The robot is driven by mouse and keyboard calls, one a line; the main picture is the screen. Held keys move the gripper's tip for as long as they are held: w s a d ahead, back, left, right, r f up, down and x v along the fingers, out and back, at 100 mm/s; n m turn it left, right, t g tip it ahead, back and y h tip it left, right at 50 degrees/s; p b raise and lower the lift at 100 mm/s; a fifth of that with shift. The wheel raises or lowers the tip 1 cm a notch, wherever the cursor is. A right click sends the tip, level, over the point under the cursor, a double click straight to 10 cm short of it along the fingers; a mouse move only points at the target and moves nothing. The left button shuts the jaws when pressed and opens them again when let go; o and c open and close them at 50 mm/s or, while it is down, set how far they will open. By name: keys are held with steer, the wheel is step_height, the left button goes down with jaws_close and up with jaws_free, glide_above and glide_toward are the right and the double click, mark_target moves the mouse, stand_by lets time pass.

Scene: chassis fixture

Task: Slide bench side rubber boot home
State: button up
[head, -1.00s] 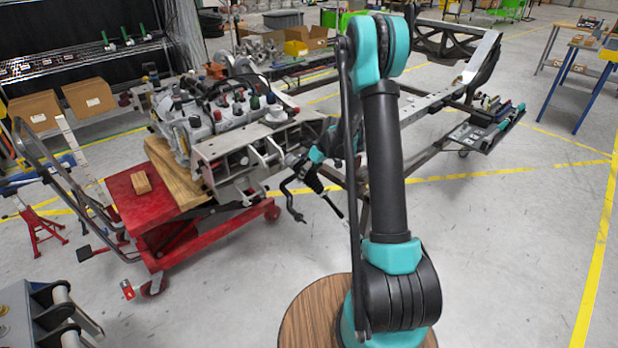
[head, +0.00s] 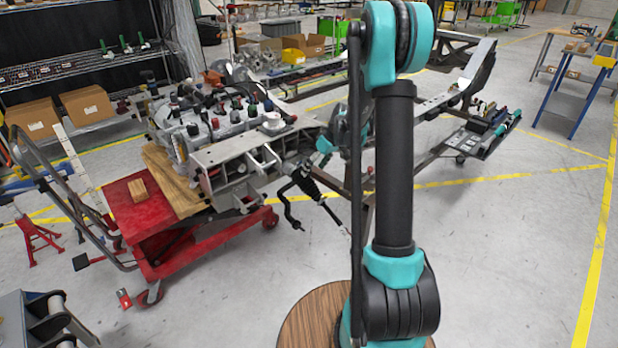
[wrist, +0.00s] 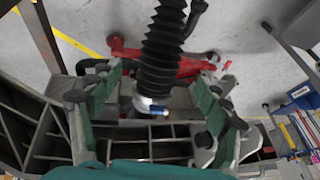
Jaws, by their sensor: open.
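A black ribbed rubber boot (wrist: 163,50) fills the upper middle of the wrist view, with a light metal collar and a small blue-ended piece (wrist: 152,107) at its near end. My gripper (wrist: 160,82) is open, with a green-padded finger on each side of the boot's near end; it is not closed on it. In the head view a black boot (head: 304,182) with a rod hangs off the near right end of the metal frame assembly. My gripper is mostly hidden behind my arm there. How far the boot is seated cannot be told.
A red cart (head: 150,215) with wood blocks carries the assembly at left. A long metal chassis (head: 435,145) extends behind my arm to the right. Blue-legged stands (head: 572,90) are far right. The floor at right front is clear.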

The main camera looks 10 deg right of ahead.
steer(key=shift+v, duration=1.7)
steer(key=s+d+m+t+h, duration=0.2)
steer(key=s+m, duration=0.5)
steer(key=s, duration=2.7)
steer(key=shift+d+m+h, duration=0.4)
steer(key=shift+d+h, duration=0.4)
steer(key=shift+h, duration=0.4)
